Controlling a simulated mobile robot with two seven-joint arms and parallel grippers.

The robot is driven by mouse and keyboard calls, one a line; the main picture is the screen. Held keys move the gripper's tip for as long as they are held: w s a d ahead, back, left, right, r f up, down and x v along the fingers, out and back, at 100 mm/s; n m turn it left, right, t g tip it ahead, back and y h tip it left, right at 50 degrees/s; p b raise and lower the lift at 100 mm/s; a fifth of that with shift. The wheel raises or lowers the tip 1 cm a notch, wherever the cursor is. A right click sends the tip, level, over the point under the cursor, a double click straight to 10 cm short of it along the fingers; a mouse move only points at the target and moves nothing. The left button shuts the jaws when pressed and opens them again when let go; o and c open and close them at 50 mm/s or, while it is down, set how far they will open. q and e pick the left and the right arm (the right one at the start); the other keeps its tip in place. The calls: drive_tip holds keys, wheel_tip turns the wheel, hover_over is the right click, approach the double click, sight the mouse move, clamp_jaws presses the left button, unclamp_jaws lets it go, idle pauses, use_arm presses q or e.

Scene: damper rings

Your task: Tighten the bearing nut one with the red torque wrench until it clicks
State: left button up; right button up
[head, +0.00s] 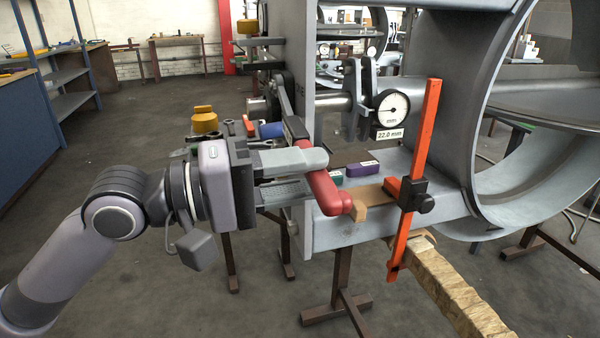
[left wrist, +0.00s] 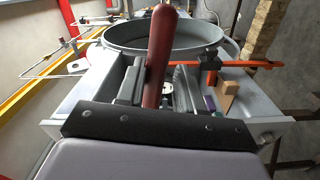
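The red torque wrench (head: 322,188) hangs at a slant, with its red handle low and its dark shaft running up to the end of the steel shaft. The bearing nut at the wrench head cannot be clearly made out. My left gripper (head: 308,174) is closed around the red handle, one finger on each side. In the left wrist view the red handle (left wrist: 160,62) stands between the fingers of the left gripper (left wrist: 158,90). My right gripper is not in view.
A dial gauge (head: 391,108) reading 22.0 mm sits right of the handle. An orange upright bar (head: 415,180) with a black clamp, a wooden block (head: 359,212), and green and purple boxes (head: 361,169) are close by. A large grey ring (head: 480,110) fills the right.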

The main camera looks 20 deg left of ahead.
use_arm(q)
drive_tip(key=shift+f, duration=0.1)
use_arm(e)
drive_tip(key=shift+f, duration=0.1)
use_arm(q)
wheel_tip(320, 180, up, 2)
drive_tip(key=p, duration=0.2)
drive_tip(key=n+p, duration=0.1)
drive_tip(key=p, duration=0.2)
drive_tip(key=shift+s+r, duration=0.15)
drive_tip(key=shift+r, duration=0.1)
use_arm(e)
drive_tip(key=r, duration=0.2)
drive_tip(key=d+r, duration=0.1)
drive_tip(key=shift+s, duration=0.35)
use_arm(q)
drive_tip(key=shift+f, duration=0.2)
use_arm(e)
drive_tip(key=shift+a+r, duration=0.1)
use_arm(q)
clamp_jaws()
drive_tip(key=shift+r, duration=0.1)
